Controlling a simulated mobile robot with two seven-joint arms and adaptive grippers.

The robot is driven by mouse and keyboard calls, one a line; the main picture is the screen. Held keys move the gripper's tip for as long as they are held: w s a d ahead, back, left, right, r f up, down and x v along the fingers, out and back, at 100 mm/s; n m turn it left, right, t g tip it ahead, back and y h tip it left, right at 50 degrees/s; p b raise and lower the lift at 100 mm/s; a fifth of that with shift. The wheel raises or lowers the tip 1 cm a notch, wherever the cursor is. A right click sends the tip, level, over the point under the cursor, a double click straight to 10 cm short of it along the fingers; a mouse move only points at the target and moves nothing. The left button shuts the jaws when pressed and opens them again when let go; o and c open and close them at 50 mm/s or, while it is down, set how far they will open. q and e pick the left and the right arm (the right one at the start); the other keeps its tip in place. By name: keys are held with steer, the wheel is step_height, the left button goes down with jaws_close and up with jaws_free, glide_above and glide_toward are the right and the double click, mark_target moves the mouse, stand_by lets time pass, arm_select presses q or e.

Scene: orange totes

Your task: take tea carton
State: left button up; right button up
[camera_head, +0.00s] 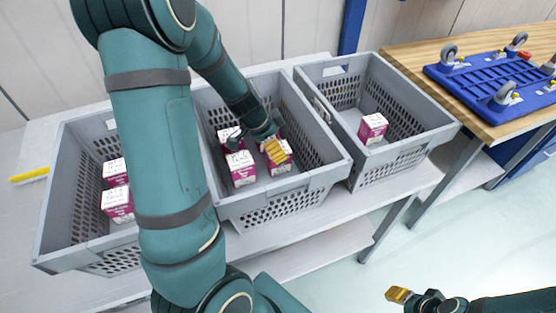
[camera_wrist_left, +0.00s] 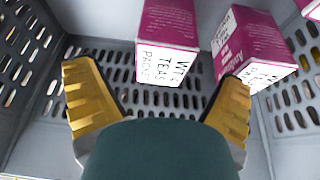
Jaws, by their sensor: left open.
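Three magenta-and-white tea cartons stand in the middle grey crate (camera_head: 325,172): one at the back left (camera_head: 230,137), one at the front left (camera_head: 241,169), one at the right (camera_head: 279,158). My left gripper (camera_head: 272,150) is down in this crate, at the right carton and partly covering it. In the left wrist view the gripper (camera_wrist_left: 158,85) is open. One carton (camera_wrist_left: 168,45) shows between and ahead of its fingers, and a second carton (camera_wrist_left: 250,50) is tilted in view to the right. I cannot tell whether the fingers touch a carton. My right gripper (camera_head: 399,295) is at the lower right, away from the crates.
The left crate (camera_head: 62,215) holds two cartons (camera_head: 117,203), partly behind my left arm. The right crate (camera_head: 425,112) holds one carton (camera_head: 373,128). A wooden table (camera_head: 420,65) with a blue wheeled base (camera_head: 490,80) stands at the right. Crate walls surround my left gripper.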

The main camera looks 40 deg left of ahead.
arm_select(q)
steer(key=b+x, duration=0.1)
steer(key=x, duration=0.4)
steer(key=shift+a+f, duration=0.1)
steer(key=shift+f, duration=0.1)
steer(key=shift+r, duration=0.1)
steer(key=c, duration=1.4)
